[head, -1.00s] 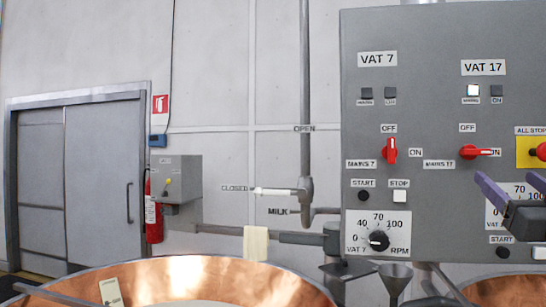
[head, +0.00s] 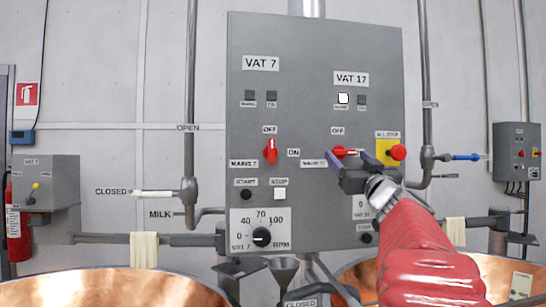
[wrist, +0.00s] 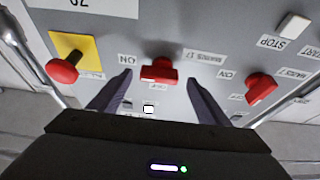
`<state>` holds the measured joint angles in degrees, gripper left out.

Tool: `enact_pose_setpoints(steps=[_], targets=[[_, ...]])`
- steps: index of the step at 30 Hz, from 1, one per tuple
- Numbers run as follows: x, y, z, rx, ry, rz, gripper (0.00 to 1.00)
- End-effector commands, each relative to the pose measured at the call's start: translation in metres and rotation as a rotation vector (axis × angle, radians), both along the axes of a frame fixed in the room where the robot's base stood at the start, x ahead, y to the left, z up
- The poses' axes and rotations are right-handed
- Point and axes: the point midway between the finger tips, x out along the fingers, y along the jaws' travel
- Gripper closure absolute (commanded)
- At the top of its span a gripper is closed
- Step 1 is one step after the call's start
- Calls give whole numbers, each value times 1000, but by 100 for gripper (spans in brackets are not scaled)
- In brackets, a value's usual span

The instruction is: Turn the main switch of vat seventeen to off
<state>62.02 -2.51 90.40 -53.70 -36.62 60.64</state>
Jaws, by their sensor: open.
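The vat 17 main switch (head: 345,152) is a red rotary handle under the VAT 17 label (head: 351,79) on the grey panel. Its handle lies horizontal, towards ON. In the wrist view the switch (wrist: 160,70) is centred between the fingertips. My gripper (head: 349,158) is open in front of it, one purple finger on each side; in the wrist view my gripper (wrist: 160,78) shows a gap between each finger and the handle. I cannot tell the remaining depth. The left lamp (head: 343,98) under VAT 17 is lit white.
The vat 7 switch (head: 270,149) stands upright at OFF, left of my gripper. A red all-stop button (head: 398,152) on a yellow plate sits close on the right. Copper vats (head: 90,287) stand below; pipes flank the panel.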

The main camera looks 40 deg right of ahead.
Motion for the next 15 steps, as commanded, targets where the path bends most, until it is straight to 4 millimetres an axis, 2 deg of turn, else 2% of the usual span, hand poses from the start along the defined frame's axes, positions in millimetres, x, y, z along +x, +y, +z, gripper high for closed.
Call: enact_pose_setpoints(steps=[6, 15], targets=[[15, -10, 7, 0, 0, 0, 30], [18, -11, 9, 0, 0, -1, 30]])
